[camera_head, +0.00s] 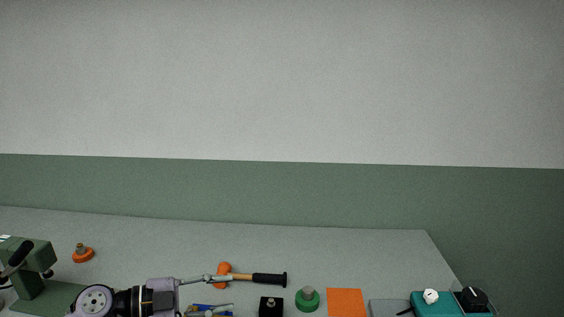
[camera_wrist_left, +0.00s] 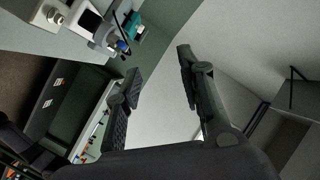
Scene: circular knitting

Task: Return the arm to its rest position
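My left arm comes in from the lower left in the head view. Its left gripper (camera_head: 230,292) is open, with its two fingers spread and pointing right over the table. The left wrist view also shows the open left gripper (camera_wrist_left: 158,65), with nothing held between its fingers. In the head view, its upper finger overlaps a mallet (camera_head: 270,280) with a black grip and orange head; I cannot tell whether they touch. The lower finger partly hides small blue and yellow items (camera_head: 202,306). My right gripper is not in view.
The grey table (camera_head: 330,250) holds a green machine (camera_head: 28,255), an orange-based peg (camera_head: 83,254), a black block (camera_head: 270,307), a green-based peg (camera_head: 307,299), an orange square (camera_head: 346,302) and a teal box (camera_head: 437,303). The table's back strip is clear.

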